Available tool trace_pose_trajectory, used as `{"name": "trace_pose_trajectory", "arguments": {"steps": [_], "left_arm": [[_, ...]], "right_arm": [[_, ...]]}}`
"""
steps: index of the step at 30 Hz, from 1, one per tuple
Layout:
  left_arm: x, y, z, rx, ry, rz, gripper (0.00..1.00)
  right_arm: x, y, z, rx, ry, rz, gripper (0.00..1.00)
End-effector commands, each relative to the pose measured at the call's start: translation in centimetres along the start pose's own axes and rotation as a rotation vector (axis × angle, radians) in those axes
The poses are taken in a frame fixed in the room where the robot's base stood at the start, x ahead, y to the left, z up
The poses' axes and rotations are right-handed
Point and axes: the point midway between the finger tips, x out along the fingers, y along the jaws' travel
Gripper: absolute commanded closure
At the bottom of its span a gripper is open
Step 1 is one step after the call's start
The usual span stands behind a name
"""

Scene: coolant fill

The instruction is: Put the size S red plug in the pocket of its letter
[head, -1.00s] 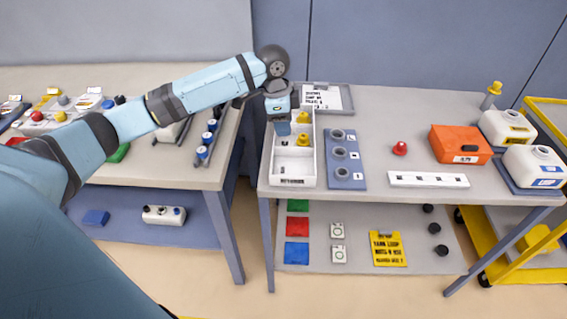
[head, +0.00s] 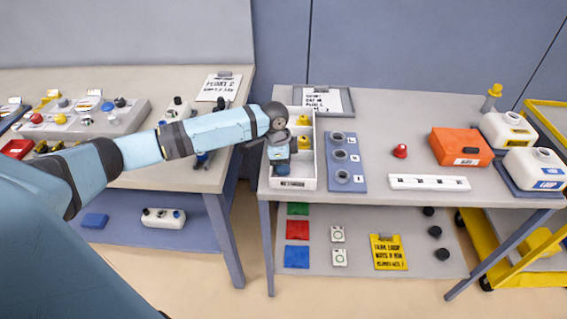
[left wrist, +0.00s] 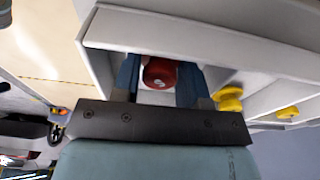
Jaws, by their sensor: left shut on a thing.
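My left gripper (head: 283,172) is down at the front part of the white divided tray (head: 308,184). In the left wrist view its blue fingers (left wrist: 158,82) are shut on a red plug (left wrist: 159,73) with a white S-like mark on top. The plug sits between the fingers, inside the tray walls; whether it touches the tray floor I cannot tell. In the head view the arm and fingers hide this plug. A blue rack (head: 347,186) with three round grey pockets (head: 343,177) stands just right of the tray; its small letters are hard to read. My right gripper is not in view.
Yellow plugs (head: 304,143) lie in other tray compartments. Another red plug (head: 400,151) stands on the table, behind a white strip with holes (head: 429,182). An orange box (head: 461,147) and white canisters (head: 533,167) are at right. A clipboard (head: 322,100) lies behind the tray.

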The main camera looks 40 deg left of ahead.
Motion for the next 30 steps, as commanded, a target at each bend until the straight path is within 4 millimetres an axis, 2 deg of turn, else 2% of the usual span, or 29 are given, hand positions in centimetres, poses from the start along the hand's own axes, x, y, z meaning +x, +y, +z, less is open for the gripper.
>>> {"name": "trace_pose_trajectory", "arguments": {"steps": [6,7,10,20,23,30], "left_arm": [[0.2,0.0,0.0,0.0,0.0,0.001,0.84],[0.3,0.0,0.0,0.0,0.0,0.001,0.58],[0.2,0.0,0.0,0.0,0.0,0.0,0.35],[0.0,0.0,0.0,0.0,0.001,-0.001,0.35],[-1.1,-0.1,0.0,-0.001,0.002,-0.001,0.35],[-6.2,-0.1,-0.1,0.0,0.003,-0.002,0.35]], "right_arm": [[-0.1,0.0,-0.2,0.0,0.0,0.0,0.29],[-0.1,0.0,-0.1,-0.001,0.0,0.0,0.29],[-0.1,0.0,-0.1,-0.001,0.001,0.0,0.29],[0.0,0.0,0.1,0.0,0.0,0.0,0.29],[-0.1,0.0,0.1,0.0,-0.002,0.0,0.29],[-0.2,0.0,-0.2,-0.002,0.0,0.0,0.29]]}}
